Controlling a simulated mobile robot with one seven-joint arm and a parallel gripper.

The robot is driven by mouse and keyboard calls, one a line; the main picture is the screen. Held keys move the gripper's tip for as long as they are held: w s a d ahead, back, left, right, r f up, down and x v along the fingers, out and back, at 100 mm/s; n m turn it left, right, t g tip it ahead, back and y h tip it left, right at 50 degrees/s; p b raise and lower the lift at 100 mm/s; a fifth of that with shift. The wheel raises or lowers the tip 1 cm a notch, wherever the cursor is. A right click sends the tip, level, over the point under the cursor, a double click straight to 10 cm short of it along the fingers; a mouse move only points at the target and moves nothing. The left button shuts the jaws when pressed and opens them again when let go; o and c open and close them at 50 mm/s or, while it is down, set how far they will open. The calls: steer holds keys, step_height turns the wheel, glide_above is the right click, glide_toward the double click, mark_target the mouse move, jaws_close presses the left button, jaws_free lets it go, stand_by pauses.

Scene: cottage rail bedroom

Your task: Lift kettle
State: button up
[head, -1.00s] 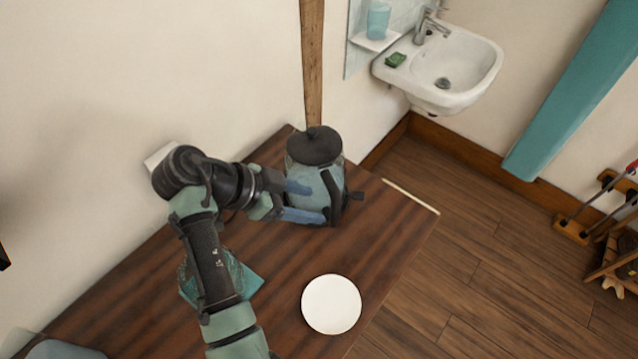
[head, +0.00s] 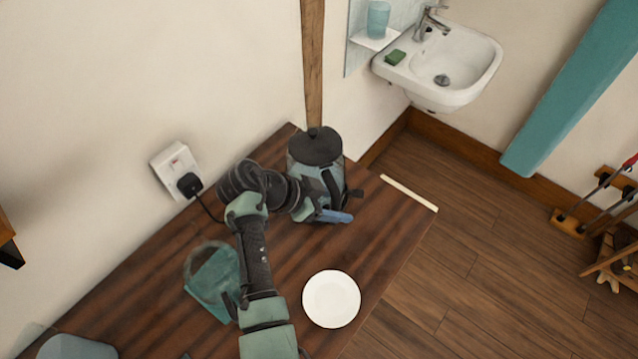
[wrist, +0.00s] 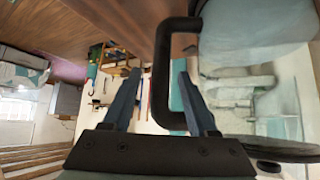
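The kettle (head: 303,172) has a dark lid, a glass-like grey-blue body and a black handle. It stands upright at the far end of the wooden tabletop, near the wall. My gripper (head: 335,213) is low at its near side, and the arm covers part of the body. In the wrist view the black handle (wrist: 162,75) appears between the two separated fingers of my gripper (wrist: 156,70), with space visible on both sides. The kettle body (wrist: 250,60) is on the right there. Whether a finger touches the handle is unclear.
A white plate (head: 331,299) lies on the tabletop (head: 385,250) near its right edge. A teal, partly see-through item (head: 212,285) lies left of my arm. A wall socket (head: 174,163) with a black plug and cord is at the left. A washbasin (head: 450,65) hangs beyond the table.

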jaws_close()
stand_by(1.1)
steer(key=shift+w+r, duration=0.2)
steer(key=shift+r, duration=0.1)
